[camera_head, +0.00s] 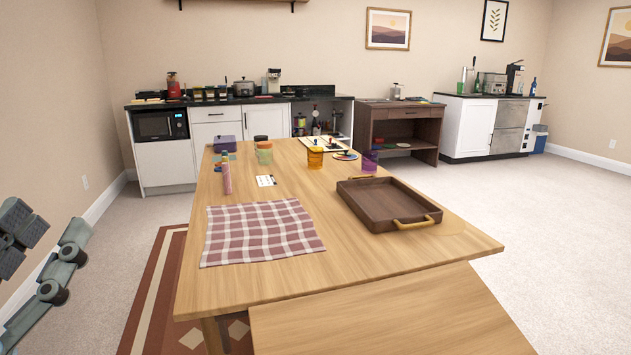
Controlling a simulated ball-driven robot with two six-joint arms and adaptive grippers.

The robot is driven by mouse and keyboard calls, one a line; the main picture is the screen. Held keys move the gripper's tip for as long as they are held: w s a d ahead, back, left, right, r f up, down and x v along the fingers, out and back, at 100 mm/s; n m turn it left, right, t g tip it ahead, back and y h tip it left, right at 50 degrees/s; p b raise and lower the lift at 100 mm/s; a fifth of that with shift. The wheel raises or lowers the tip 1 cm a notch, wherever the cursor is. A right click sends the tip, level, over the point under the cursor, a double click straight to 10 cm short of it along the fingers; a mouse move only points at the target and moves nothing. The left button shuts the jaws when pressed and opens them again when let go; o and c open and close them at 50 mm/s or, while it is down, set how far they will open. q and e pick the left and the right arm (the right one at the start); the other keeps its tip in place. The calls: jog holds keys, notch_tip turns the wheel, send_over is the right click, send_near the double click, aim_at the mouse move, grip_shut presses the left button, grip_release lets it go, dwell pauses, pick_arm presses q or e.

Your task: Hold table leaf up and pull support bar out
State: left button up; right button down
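The wooden table (370,255) stands in front of me. Its table leaf (390,318) meets the near edge and runs out of the bottom of the picture; I cannot tell its exact tilt. The support bar is not visible; the table top and leaf hide what lies beneath. My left gripper (48,238) is at the far left, clear of the table and leaf, with its fingers apart and nothing between them. My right gripper is not in view.
A checked cloth (260,232) and a brown tray (385,203) with brass handles lie on the table. Cups, jars and a purple box (225,144) stand farther back. A patterned rug (158,285) lies below. Carpet at the right (560,230) is clear.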

pick_arm(q)
notch_tip(320, 180, up, 9)
jog(key=p, duration=0.7)
jog(key=shift+p, duration=0.35)
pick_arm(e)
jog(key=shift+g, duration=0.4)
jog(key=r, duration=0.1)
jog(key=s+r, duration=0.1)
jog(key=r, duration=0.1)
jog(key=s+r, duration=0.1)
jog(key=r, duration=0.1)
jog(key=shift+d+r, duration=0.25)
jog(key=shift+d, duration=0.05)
pick_arm(q)
jog(key=shift+r, duration=0.1)
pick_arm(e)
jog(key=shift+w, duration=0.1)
pick_arm(q)
notch_tip(320, 180, up, 7)
jog(key=p, duration=0.6)
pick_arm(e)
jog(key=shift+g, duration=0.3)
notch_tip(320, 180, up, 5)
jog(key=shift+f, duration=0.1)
pick_arm(q)
jog(key=shift+f, duration=0.2)
